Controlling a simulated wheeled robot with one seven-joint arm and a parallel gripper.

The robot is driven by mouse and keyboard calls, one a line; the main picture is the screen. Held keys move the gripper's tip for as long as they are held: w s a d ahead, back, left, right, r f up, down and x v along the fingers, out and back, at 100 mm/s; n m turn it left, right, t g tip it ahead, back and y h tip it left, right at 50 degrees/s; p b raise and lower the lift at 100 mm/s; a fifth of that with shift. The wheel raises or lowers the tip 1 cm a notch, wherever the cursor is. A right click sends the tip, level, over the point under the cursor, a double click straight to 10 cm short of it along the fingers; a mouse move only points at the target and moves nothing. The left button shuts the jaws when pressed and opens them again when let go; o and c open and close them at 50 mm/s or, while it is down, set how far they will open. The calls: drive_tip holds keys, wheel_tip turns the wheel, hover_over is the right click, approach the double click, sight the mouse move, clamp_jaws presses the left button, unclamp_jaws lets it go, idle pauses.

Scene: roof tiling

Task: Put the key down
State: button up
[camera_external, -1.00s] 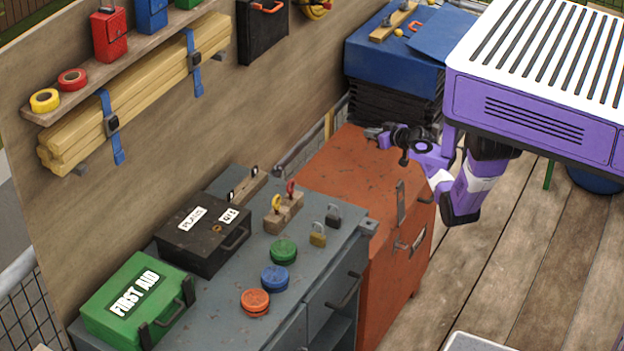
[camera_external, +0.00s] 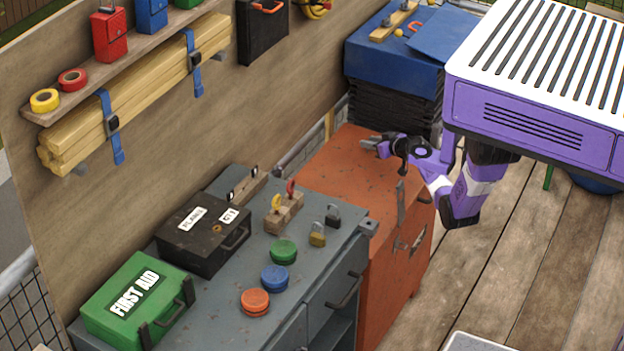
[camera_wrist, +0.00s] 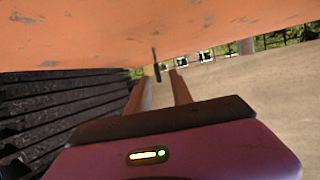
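My gripper (camera_external: 368,141) is low over the top of the orange cabinet, and the wrist view shows its two fingers (camera_wrist: 160,76) apart. A thin dark piece (camera_wrist: 156,66) shows between and just beyond the fingertips, against the orange surface; I cannot tell whether it is a key. A yellow-headed key (camera_external: 275,203) and a red-headed key (camera_external: 290,188) stand in a small wooden block (camera_external: 284,214) on the grey workbench, away from my gripper. A brass padlock (camera_external: 317,238) and a dark padlock (camera_external: 333,218) are beside the block.
The orange cabinet top (camera_external: 345,175) is largely clear. Black stacked crates (camera_external: 395,112) with a blue cover stand behind it. The grey workbench (camera_external: 315,270) holds a black case (camera_external: 205,237), a green first aid box (camera_external: 135,305) and round tins (camera_external: 275,279). The board wall (camera_external: 150,170) runs along the left.

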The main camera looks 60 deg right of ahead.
drive_tip(key=shift+r+p, duration=0.3)
drive_tip(key=shift+p, duration=0.05)
drive_tip(key=p+v, duration=0.1)
drive_tip(key=v, duration=1.1)
drive_tip(key=shift+f, duration=0.1)
